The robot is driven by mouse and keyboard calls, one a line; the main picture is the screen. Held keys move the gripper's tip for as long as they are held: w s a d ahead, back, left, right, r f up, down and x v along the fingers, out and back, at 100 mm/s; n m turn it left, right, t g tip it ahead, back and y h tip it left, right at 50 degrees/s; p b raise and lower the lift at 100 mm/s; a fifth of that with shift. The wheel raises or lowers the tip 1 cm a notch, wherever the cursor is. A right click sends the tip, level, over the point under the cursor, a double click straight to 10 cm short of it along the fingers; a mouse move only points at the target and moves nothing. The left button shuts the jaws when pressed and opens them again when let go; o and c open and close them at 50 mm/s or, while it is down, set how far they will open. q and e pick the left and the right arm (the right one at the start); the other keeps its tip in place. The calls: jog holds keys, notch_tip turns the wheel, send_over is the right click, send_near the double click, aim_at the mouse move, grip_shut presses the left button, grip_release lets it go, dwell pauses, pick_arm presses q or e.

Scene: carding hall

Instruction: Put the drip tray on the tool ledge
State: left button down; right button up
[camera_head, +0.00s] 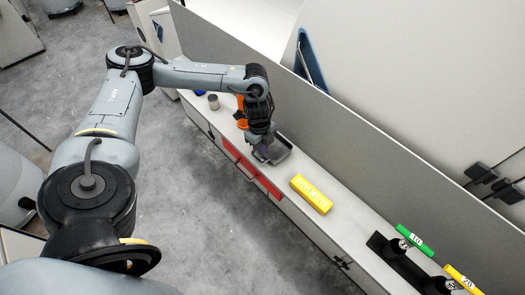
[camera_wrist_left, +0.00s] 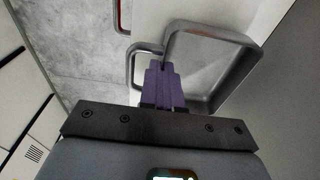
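The drip tray (camera_head: 283,150) is a shallow dark grey tray with raised walls, over the long pale ledge (camera_head: 341,187) in the head view. In the left wrist view the grey tray (camera_wrist_left: 248,62) fills the upper right, with a loop handle (camera_wrist_left: 131,66) at its left. My left gripper (camera_head: 262,155) is at the tray's near left side. Its purple fingers (camera_wrist_left: 160,72) are close together across the handle, which they partly hide. I cannot tell whether the tray touches the ledge. My right gripper is not in view.
A yellow block (camera_head: 311,194) lies on the ledge right of the tray. Green (camera_head: 416,240) and yellow (camera_head: 462,279) labelled handles stand further right. A small grey cup (camera_head: 213,102) and an orange object (camera_head: 241,112) stand left of the tray. A tall panel backs the ledge.

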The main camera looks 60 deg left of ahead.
pick_arm(q)
jog(key=shift+f, duration=0.75)
jog(key=c, duration=1.8)
grip_release()
jog(key=shift+f, duration=0.2)
jog(key=o, duration=0.4)
jog(key=shift+o, duration=0.2)
jog(key=shift+r, duration=0.15)
